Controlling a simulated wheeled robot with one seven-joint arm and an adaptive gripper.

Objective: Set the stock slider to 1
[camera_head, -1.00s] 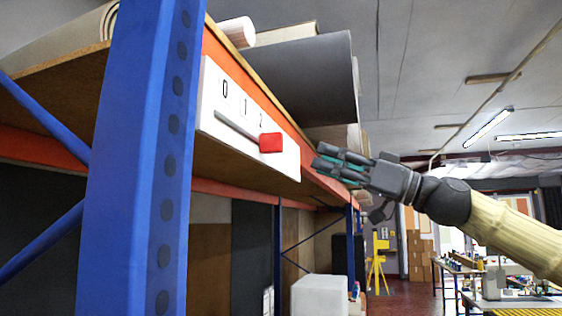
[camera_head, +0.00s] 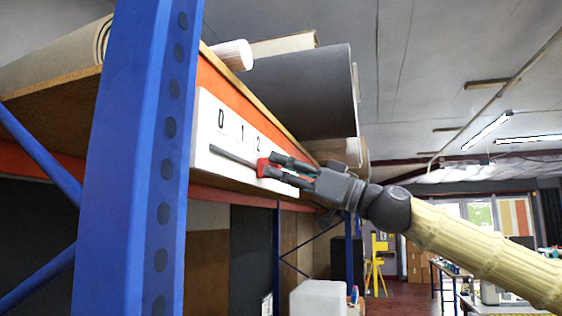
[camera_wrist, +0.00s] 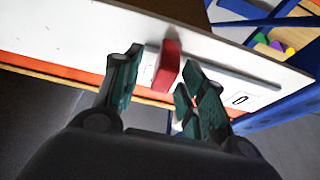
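The stock slider is a white panel (camera_head: 210,172) on the orange shelf beam, marked 0, 1 and 2, with a dark slot. Its red knob (camera_head: 262,168) stands at the right part of the slot, by the 2, partly hidden by my fingers. My gripper (camera_head: 270,164) is at the knob, fingers pointing at the panel. In the wrist view, the knob (camera_wrist: 167,68) lies between the spread fingers of my gripper (camera_wrist: 163,64), with a gap visible on each side. The 0 mark shows to the right there; the other marks are hidden.
A blue rack post (camera_head: 130,170) stands left of the panel. Rolls, including a large dark one (camera_head: 300,85), lie on the shelf above. A white box (camera_head: 318,298) is below. Open room with tables lies to the right.

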